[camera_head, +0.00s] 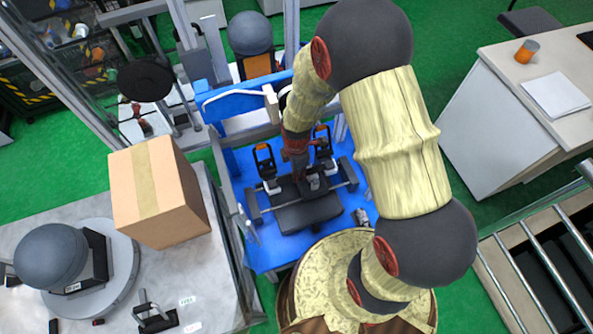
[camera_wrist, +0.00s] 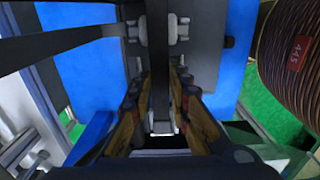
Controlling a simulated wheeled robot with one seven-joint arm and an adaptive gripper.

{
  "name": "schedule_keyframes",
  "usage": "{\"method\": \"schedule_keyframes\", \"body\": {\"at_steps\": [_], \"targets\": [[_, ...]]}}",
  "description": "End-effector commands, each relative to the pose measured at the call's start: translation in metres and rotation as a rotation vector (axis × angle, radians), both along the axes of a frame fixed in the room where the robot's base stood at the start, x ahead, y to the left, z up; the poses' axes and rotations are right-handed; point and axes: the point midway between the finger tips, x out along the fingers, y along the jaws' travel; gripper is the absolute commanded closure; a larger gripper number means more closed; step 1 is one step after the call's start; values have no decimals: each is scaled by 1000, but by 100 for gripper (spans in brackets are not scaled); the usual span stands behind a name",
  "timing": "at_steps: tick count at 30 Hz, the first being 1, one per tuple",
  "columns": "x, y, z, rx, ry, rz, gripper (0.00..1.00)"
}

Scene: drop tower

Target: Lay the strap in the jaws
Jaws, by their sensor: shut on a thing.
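In the wrist view a dark strap (camera_wrist: 159,75) runs between the two fingers of my gripper (camera_wrist: 162,112), which are closed in on it. A pale end piece shows low between the fingers. In the head view my gripper (camera_head: 296,150) points down over the blue bench, and the strap there is too small to tell apart. Two upright clamps with black and orange handles, one on the left (camera_head: 265,162) and one on the right (camera_head: 323,145), flank a dark fixture (camera_head: 308,212). I cannot tell whether the strap touches the jaws.
The fixture stands on a blue bench (camera_head: 266,258) with posts around it. A cardboard box (camera_head: 158,190) sits on a grey table at left. A white desk (camera_head: 520,100) and a roller conveyor (camera_head: 525,262) stand at right. Green floor is free between them.

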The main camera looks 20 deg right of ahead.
Motion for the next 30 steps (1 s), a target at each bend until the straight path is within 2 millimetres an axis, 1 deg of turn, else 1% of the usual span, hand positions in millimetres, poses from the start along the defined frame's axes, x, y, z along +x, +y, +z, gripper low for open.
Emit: {"method": "schedule_keyframes", "body": {"at_steps": [3, 10, 11, 12, 21, 30], "targets": [[0, 0, -3, 0, 0, 0, 100], [0, 0, -3, 0, -1, 0, 100], [0, 0, -3, 0, -1, 0, 81], [0, 0, -3, 0, 0, 0, 78], [0, 0, -3, 0, 0, 0, 61], [0, 0, -2, 0, 0, 0, 60]]}}
